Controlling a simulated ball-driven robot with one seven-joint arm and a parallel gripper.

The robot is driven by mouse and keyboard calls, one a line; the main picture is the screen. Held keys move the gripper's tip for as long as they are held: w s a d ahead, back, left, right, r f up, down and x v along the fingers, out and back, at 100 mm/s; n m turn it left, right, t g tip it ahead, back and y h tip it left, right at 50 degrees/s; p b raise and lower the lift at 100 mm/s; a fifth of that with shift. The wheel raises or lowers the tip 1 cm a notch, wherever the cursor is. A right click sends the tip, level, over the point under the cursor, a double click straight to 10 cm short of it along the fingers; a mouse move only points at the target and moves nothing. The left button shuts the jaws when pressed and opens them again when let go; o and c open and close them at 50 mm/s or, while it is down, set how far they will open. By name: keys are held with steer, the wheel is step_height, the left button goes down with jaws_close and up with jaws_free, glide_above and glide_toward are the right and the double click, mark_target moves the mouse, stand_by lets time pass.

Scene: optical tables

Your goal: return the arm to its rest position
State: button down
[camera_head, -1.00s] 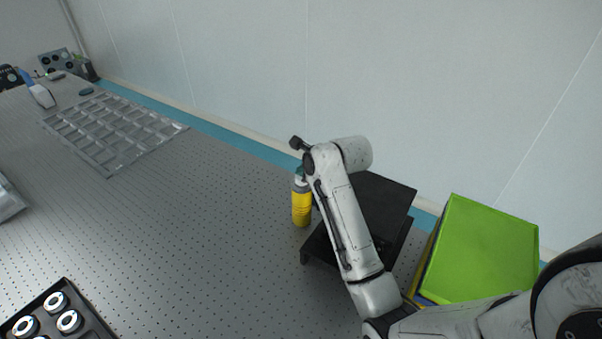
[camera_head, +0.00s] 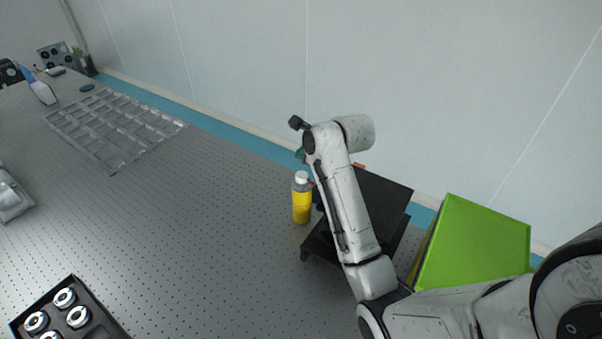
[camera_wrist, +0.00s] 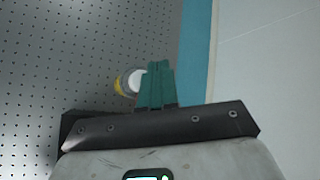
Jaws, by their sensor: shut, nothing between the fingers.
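My gripper shows in the wrist view (camera_wrist: 157,82) with its green fingers closed together and nothing between them. In the head view only a small green part of my gripper (camera_head: 300,156) shows behind my bent arm. The fingers are above and beside a yellow bottle with a white cap (camera_head: 302,202), which stands upright on the table. The bottle also shows in the wrist view (camera_wrist: 122,86), partly hidden by the fingers. I cannot tell whether they touch, but they look apart.
A black stand (camera_head: 385,200) is behind my forearm. A green box (camera_head: 475,245) stands at the right. A clear compartment tray (camera_head: 115,130) lies at the far left, and a black tray of ring-shaped parts (camera_head: 100,325) at the front left. The perforated table (camera_head: 200,230) between is clear. A wall (camera_head: 400,80) rises behind.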

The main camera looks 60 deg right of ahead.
stand_by(0.7)
steer(key=s+a+f+n+g+y, duration=0.1)
steer(key=a+f+n, duration=0.2)
steer(key=a+n, duration=0.5)
steer(key=s+a+f+n+y, duration=0.1)
steer(key=a+f+n, duration=0.3)
steer(key=a+n, duration=0.45)
steer(key=s+a+f+n+g+y, duration=0.1)
steer(key=s+a+f+n+g, duration=0.15)
steer(key=s+a+n, duration=1)
steer(key=s+f+g+b, duration=0.1)
steer(key=s+f+b, duration=0.1)
steer(key=f, duration=0.2)
steer(key=s+f+n+g+b, duration=0.1)
steer(key=s+f, duration=0.2)
steer(key=s+f+g+b, duration=0.2)
steer(key=f, duration=0.2)
steer(key=shift+s+d+f+n+b, duration=0.2)
steer(key=shift+s+f+n+b, duration=0.1)
steer(key=shift+n, duration=0.1)
steer(key=shift+s, duration=0.3)
